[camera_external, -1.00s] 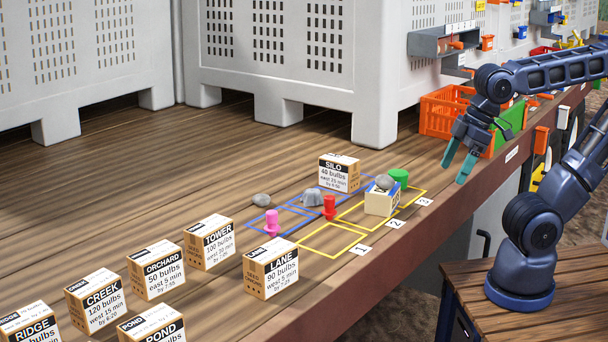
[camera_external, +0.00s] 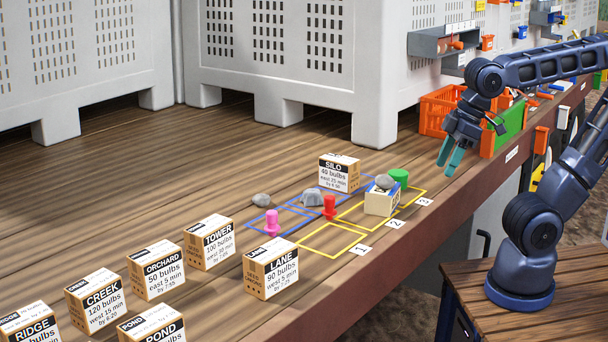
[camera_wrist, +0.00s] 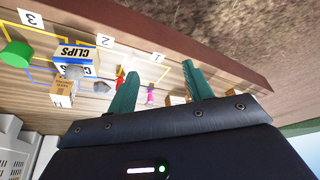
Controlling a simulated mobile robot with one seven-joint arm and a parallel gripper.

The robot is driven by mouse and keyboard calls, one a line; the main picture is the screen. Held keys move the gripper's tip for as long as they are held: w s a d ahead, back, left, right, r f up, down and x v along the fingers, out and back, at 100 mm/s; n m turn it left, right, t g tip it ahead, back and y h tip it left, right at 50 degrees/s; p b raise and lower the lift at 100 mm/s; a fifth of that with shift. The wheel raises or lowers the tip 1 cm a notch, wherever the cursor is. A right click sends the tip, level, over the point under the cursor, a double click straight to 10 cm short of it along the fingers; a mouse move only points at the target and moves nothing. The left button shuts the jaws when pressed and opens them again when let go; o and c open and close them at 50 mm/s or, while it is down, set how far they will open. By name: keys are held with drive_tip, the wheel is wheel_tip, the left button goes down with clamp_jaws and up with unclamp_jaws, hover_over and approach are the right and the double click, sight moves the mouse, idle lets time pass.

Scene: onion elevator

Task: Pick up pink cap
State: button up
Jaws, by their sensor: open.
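The pink cap (camera_external: 272,222) stands upright on the wooden bench, in a blue-outlined square at the left end of the marked grid. In the wrist view the pink cap (camera_wrist: 151,95) is small and shows between the two fingers. My gripper (camera_external: 450,160) is open and empty, raised above the bench near its front edge, well to the right of the cap and apart from it. In the wrist view my gripper (camera_wrist: 160,85) shows its two teal fingers spread.
A red peg (camera_external: 330,207), a box with a grey stone on top (camera_external: 380,202) and a green cylinder (camera_external: 399,178) stand right of the cap. Grey stones (camera_external: 312,197) and the SILO box (camera_external: 339,174) are behind. Several labelled boxes (camera_external: 270,273) stand left. An orange crate (camera_external: 437,111) is behind my gripper.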

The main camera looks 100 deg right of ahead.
drive_tip(key=w+d+r+m+g, duration=0.1)
drive_tip(key=w+m, duration=0.1)
drive_tip(key=w, duration=0.3)
drive_tip(key=w+d+r+m, duration=0.1)
drive_tip(key=w+r+m, duration=0.1)
drive_tip(key=w, duration=0.4)
drive_tip(key=m+g, duration=0.3)
drive_tip(key=m, duration=0.7)
approach(272, 212)
drive_tip(key=shift+w+d+m, duration=0.2)
drive_tip(key=shift+w+m, duration=0.1)
drive_tip(key=shift+w, duration=0.25)
drive_tip(key=shift+f, duration=0.35)
wheel_tip(272, 212, down, 5)
drive_tip(key=shift+r, duration=0.1)
drive_tip(key=f, duration=0.4)
drive_tip(key=shift+s+a+f, duration=0.1)
drive_tip(key=shift+s+f, duration=0.05)
drive_tip(key=shift+s, duration=0.25)
drive_tip(key=shift+f, duration=0.5)
